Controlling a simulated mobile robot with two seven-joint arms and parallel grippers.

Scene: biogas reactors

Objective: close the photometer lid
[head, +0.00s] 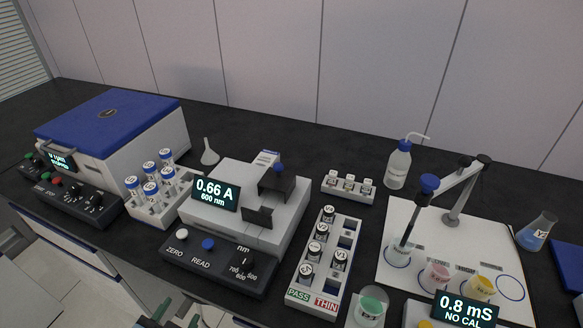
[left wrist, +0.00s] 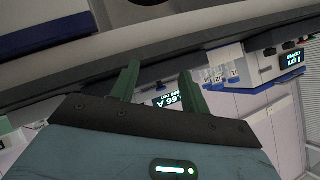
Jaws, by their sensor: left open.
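The photometer (head: 291,213) is a light grey box in the middle of the head view. Its display (head: 215,192) reads 0.66 A, 600 nm. The display also shows small in the left wrist view (left wrist: 165,100). My left gripper (left wrist: 160,85) is open, with two green fingers apart and nothing between them. In the head view only a bit of it (head: 153,317) shows at the bottom edge, well below the photometer. My right gripper is not visible.
A tube rack (head: 147,207) stands left of the photometer, beside a blue-lidded centrifuge (head: 160,138). A PASS/THIN vial rack (head: 312,286) is close on the right. A probe stand (head: 450,218) with cups is further right. The bench's front edge lies between my left gripper and the photometer.

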